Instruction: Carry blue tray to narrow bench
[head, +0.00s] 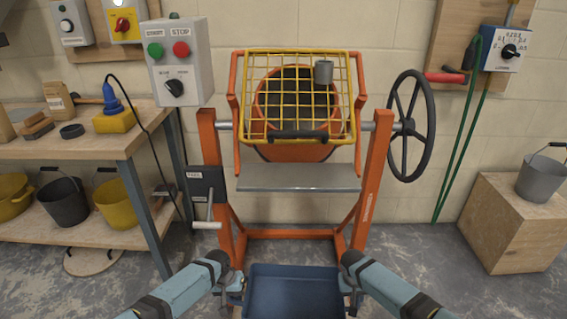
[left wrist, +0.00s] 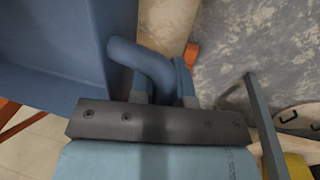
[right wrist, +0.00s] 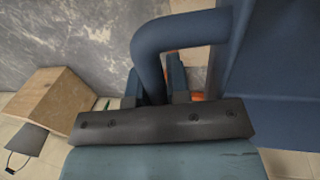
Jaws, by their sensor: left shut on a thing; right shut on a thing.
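The blue tray (head: 293,292) is at the bottom centre of the head view, between my two arms and in front of the mixer. Its near part is cut off by the frame. My left gripper (head: 236,290) is shut on the tray's left handle, a curved blue bar (left wrist: 142,60) in the left wrist view. My right gripper (head: 350,288) is shut on the right handle, which shows in the right wrist view (right wrist: 150,48). A wooden bench (head: 75,146) with a lower shelf stands at the left; I cannot tell whether it is the narrow bench.
An orange mixer (head: 376,190) with a yellow grid (head: 297,95) and a black handwheel (head: 407,125) stands straight ahead. A wooden box (head: 515,225) bearing a grey bucket (head: 541,180) stands at the right. Buckets (head: 64,203) fill the bench's shelf. Bare floor lies between mixer and box.

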